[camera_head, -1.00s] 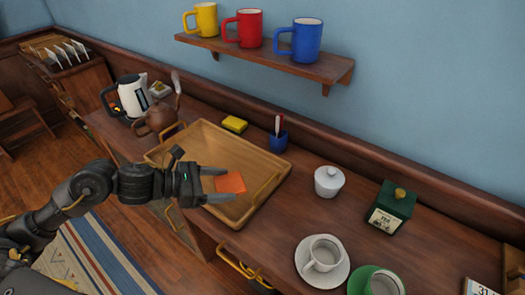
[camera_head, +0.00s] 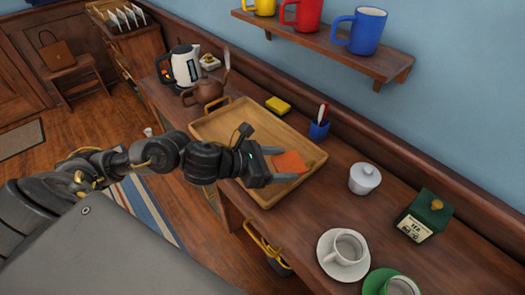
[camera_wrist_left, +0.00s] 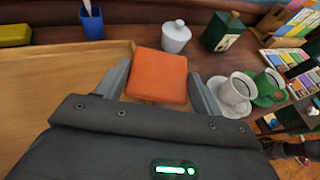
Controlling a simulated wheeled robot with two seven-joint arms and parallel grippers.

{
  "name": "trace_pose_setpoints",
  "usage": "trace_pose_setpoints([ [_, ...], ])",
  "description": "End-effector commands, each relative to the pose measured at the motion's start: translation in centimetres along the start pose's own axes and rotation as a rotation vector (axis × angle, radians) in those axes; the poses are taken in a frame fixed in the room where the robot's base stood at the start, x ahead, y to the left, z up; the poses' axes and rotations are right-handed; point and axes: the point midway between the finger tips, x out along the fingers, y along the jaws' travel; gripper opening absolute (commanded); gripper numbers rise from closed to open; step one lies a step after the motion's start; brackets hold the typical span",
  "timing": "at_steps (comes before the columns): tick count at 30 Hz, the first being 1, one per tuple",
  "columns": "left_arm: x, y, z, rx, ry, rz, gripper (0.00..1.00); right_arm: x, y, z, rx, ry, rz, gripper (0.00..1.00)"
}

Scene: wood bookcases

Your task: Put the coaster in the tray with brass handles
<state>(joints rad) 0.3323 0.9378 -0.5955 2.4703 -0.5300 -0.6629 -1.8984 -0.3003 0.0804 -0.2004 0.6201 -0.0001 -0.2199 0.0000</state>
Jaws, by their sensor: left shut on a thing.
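The orange square coaster (camera_head: 291,163) is between the fingers of my left gripper (camera_head: 279,165), which is shut on it. The wrist view also shows the coaster (camera_wrist_left: 159,76), flat between the two fingers. The wooden tray with brass handles (camera_head: 228,121) lies on the counter under my left gripper. In the head view the coaster appears over the tray's right end; its exact height above the floor is hard to tell. One brass handle (camera_head: 216,103) shows at the far left end. My right gripper is not in view.
A yellow sponge (camera_head: 278,105) and a blue pen cup (camera_head: 319,130) stand behind the tray. A white lidded bowl (camera_head: 364,178), a green tea tin (camera_head: 424,215) and a white cup on a saucer (camera_head: 345,250) are to the right.

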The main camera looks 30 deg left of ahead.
Motion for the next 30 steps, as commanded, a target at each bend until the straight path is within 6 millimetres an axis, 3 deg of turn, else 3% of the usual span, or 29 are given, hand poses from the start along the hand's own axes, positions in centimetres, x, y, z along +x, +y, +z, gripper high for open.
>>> trace_pose_setpoints([
  [1, 0.5, 1.4, -0.7, -0.001, 0.005, 0.006, 0.42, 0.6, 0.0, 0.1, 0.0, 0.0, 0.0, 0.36],
  [6, 1.9, 5.8, -1.8, -0.004, 0.004, 0.007, 0.42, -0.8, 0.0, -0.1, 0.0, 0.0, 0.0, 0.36],
  [12, 4.0, 9.4, -4.8, -0.005, 0.003, 0.003, 0.42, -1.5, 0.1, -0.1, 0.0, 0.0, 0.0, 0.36],
  [18, 5.2, 11.2, -6.7, -0.002, 0.0, 0.002, 0.42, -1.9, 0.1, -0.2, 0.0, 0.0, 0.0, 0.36],
  [26, 5.7, 11.8, -7.3, 0.0, 0.001, 0.001, 0.42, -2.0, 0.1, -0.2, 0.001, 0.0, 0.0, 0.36],
  [30, 6.3, 12.0, -9.0, -0.004, 0.003, 0.001, 0.42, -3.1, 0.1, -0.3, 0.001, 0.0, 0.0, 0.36],
])
